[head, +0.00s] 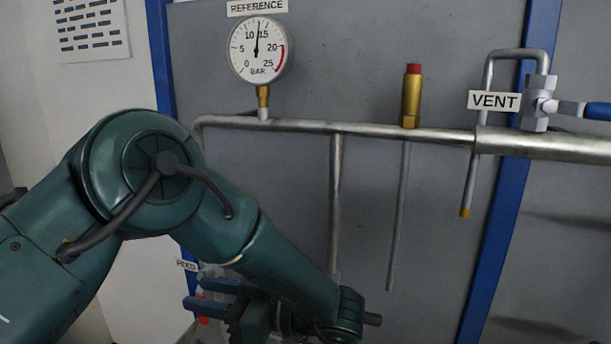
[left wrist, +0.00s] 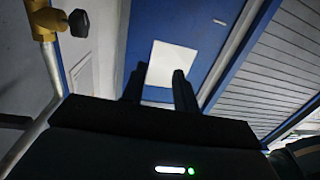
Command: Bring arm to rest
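My left arm (head: 145,180) comes in from the left of the head view, bent at the elbow and reaching down to the bottom middle. My left gripper (head: 195,292) is low in that view, partly cut off by the bottom edge and pointing left. In the left wrist view its two dark fingers (left wrist: 159,78) stand apart with nothing between them. A white sheet on a blue surface shows behind them. My right gripper is in neither view.
A silver pipe (head: 375,130) crosses the grey panel, with a pressure gauge (head: 257,50), a brass fitting with red cap (head: 411,98) and a blue-handled vent valve (head: 541,103). A FEED label (head: 187,265) sits near the gripper. A brass valve (left wrist: 45,20) shows in the wrist view.

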